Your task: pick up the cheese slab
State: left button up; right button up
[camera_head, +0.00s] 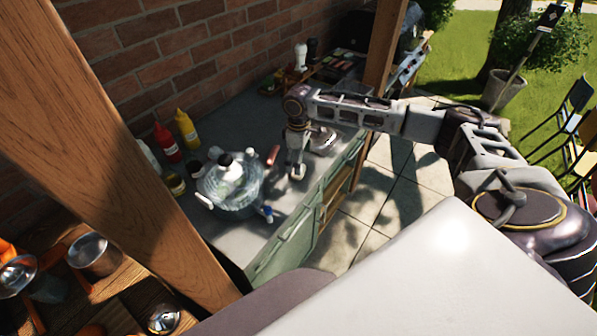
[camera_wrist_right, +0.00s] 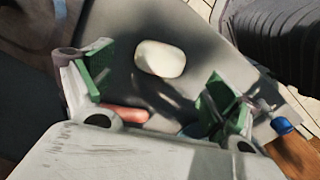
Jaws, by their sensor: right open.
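A pale, rounded slab, which looks like the cheese slab (camera_wrist_right: 160,58), lies on the grey counter in the right wrist view. In the head view a small whitish piece (camera_head: 297,172) shows just under my right gripper (camera_head: 298,158); I take it for the same slab. In the wrist view my right gripper (camera_wrist_right: 157,66) is open, its green-padded fingers on either side of the slab with space between. It points down over the counter, and the slab is not gripped. The exact height above it is hard to tell. My left gripper is not in view.
A red cylindrical item (camera_head: 272,156) lies beside the gripper. A metal lid-like object (camera_head: 323,140) is to the right. Red (camera_head: 167,143) and yellow (camera_head: 187,130) bottles stand behind.

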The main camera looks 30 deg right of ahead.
jog(key=shift+s+d+f+p, duration=0.1)
jog(key=shift+f+p, duration=0.1)
jog(key=shift+f, duration=0.95)
jog(key=shift+s+f+p, duration=0.1)
jog(key=shift+f+p, duration=0.05)
jog(key=shift+f, duration=1)
jog(key=shift+c, duration=0.5)
jog(key=c, duration=1)
jog(key=shift+r, duration=0.1)
notch_tip(320, 180, up, 10)
jog(key=b, duration=0.1)
